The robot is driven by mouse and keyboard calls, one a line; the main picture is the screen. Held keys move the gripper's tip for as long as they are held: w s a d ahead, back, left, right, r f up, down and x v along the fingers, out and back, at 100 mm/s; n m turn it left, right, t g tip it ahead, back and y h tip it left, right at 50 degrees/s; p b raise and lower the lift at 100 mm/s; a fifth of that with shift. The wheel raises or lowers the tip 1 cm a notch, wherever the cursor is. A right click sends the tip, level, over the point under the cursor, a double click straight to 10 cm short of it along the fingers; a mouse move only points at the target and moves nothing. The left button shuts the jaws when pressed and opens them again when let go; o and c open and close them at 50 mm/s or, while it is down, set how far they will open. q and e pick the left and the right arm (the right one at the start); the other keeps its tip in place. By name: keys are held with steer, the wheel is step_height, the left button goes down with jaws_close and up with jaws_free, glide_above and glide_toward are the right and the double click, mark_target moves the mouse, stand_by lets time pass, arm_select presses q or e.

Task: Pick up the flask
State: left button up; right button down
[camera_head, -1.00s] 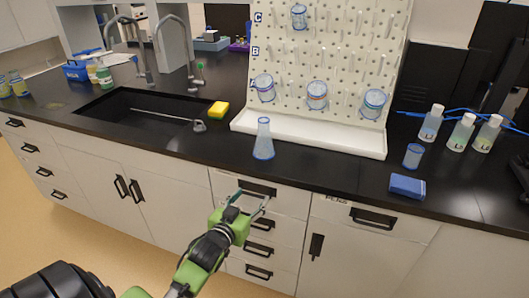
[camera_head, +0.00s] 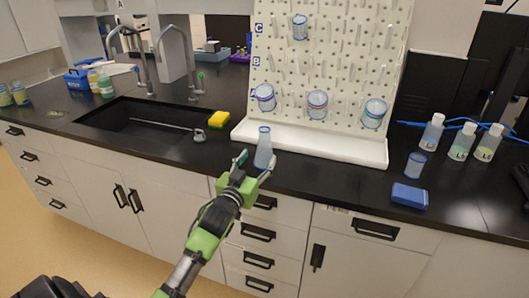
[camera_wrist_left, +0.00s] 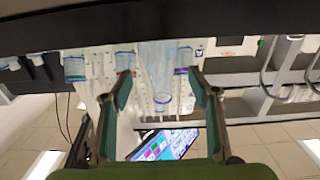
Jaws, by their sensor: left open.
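The flask (camera_head: 263,148) is a clear, bluish conical vessel. It stands upright on the black counter, just in front of the white tray of the pegboard. My left gripper (camera_head: 255,166) is open at the counter's front edge, its fingertips close to the flask's lower part. In the left wrist view, which is upside down, the flask (camera_wrist_left: 161,75) shows between the two spread fingers of the left gripper (camera_wrist_left: 163,88). I cannot tell whether a finger touches it. My right gripper is not in view.
The pegboard (camera_head: 340,60) with hanging beakers rises behind the flask. A yellow sponge (camera_head: 218,119) and the sink (camera_head: 140,118) are to the left. A small beaker (camera_head: 415,165), a blue box (camera_head: 409,196) and several bottles (camera_head: 461,142) stand to the right.

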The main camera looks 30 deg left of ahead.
mark_target(262, 149)
arm_select(q)
steer(key=shift+p+x, duration=0.4)
steer(key=shift+x, duration=2.15)
steer(key=c, duration=1.2)
steer(key=shift+r, duration=0.1)
steer(key=shift+r, duration=0.55)
steer(key=s+a+r, duration=0.1)
steer(key=s+r, duration=0.3)
steer(key=s+a+r, duration=0.2)
steer(key=s+r, duration=0.2)
steer(key=s+a+r+b, duration=0.1)
steer(key=s+a+r, duration=0.1)
steer(key=s, duration=0.3)
steer(key=shift+s+r, duration=0.1)
steer(key=shift+r, duration=0.8)
